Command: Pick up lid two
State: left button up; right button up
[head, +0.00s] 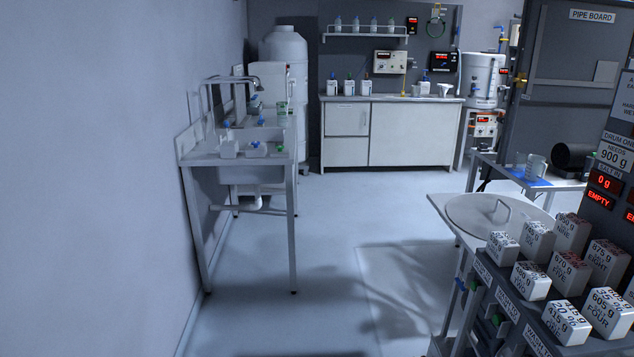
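A large round grey lid (468,212) with a raised loop handle (503,211) lies flat on a light table or stand at the right. No number can be read on it, so I cannot tell whether it is lid two. Its right side is partly hidden behind labelled white blocks. No other lid is clearly visible. Neither of my grippers is in view.
Several white weight-labelled blocks (567,322) stand on a dark rack at the lower right, beside a drum display panel (605,182). A sink bench (240,158) stands along the left wall. A cabinet counter (390,130) is at the back. The middle floor is clear.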

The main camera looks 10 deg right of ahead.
aim_at(478, 214)
jog(key=i+z, duration=0.3)
jog(key=i, duration=0.4)
jog(key=i+j+z, duration=0.25)
jog(key=i, duration=0.45)
jog(key=i+j+z, duration=0.1)
jog(key=i+z, duration=0.3)
jog(key=i+j+z, duration=0.15)
jog(key=z, duration=0.2)
jog(key=i+j+z, duration=0.25)
jog(key=z, duration=0.15)
jog(key=i+j+z, duration=0.55)
jog(key=z, duration=0.25)
jog(key=i+j+z, duration=0.1)
jog(key=j+z, duration=0.3)
jog(key=i+j+z, duration=0.1)
jog(key=j+z, duration=0.75)
jog(key=j, duration=0.1)
